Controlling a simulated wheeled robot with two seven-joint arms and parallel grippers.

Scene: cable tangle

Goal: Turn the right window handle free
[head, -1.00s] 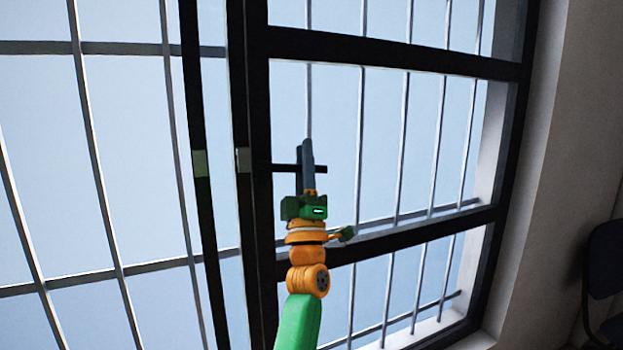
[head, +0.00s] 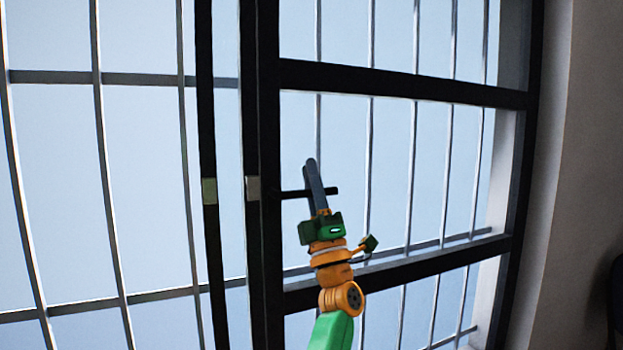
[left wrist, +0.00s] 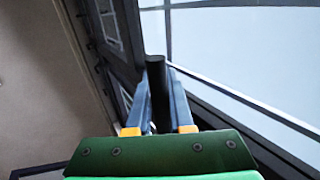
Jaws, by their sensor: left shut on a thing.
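The right window handle (head: 331,191) is a thin black bar on the dark frame post of the right window, and it lies about level in the head view. My left gripper (head: 312,168), with grey-blue fingers on a green and orange wrist, reaches up from below and crosses the handle. In the left wrist view the black handle bar (left wrist: 156,75) stands between the two fingers (left wrist: 158,100), which are shut on it. The fingers hide the middle of the handle in the head view. My right gripper is not in view.
The dark window frame (head: 400,84) surrounds the handle, with thin metal bars (head: 408,180) behind the glass. A second dark post (head: 206,120) with a light latch plate (head: 209,191) stands to the left. A pale wall (head: 590,130) is at the right.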

